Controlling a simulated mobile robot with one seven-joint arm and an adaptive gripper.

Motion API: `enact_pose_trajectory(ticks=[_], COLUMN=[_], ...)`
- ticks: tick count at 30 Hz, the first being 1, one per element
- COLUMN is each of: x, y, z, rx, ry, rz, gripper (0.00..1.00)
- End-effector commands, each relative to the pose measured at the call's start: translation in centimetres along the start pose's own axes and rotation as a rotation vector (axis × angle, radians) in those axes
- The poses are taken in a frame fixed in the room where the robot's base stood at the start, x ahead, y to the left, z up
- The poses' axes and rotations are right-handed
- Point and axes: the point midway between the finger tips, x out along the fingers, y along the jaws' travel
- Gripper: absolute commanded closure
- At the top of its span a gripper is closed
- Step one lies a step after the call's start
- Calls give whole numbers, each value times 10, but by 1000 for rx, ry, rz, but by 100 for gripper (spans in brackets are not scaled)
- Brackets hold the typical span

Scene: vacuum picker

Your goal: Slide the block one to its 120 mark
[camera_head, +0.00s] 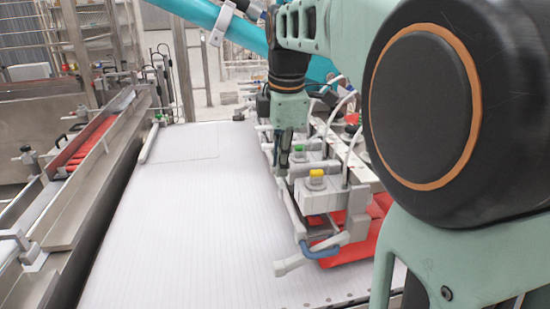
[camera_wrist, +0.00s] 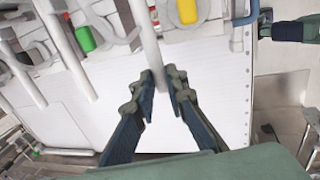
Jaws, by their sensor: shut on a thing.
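My gripper (camera_head: 283,165) reaches down at the left side of the picker's row of blocks. In the wrist view its two fingers (camera_wrist: 163,92) are closed on a pale grey bar (camera_wrist: 147,35) that runs up between the fingertips. A grey block with a yellow knob (camera_head: 316,178) sits on the near part of the picker, and its yellow knob (camera_wrist: 187,11) also shows in the wrist view. A block with a green knob (camera_head: 299,150) sits behind it; the green knob (camera_wrist: 85,39) shows at upper left in the wrist view. I cannot tell which is block one. No 120 mark is readable.
A white lined table (camera_head: 180,230) spreads clear to the left of the picker. Red parts (camera_head: 345,245) and a blue curved handle (camera_head: 318,250) are at the picker's near end. A metal rail frame (camera_head: 75,205) stands along the left. Pale hoses (camera_head: 352,140) rise near the blocks.

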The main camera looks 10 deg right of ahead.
Motion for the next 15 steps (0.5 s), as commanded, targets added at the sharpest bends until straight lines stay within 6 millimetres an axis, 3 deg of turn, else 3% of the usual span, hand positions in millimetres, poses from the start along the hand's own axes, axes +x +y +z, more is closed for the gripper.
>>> enact_pose_trajectory(ticks=[12, 13, 15], x=[-2, -2, -2], y=[-10, -10, -10], z=[0, 0, 0], rx=[0, 0, 0], ry=[0, 0, 0], rz=[-4, -4, -4], gripper=[100, 84, 77])
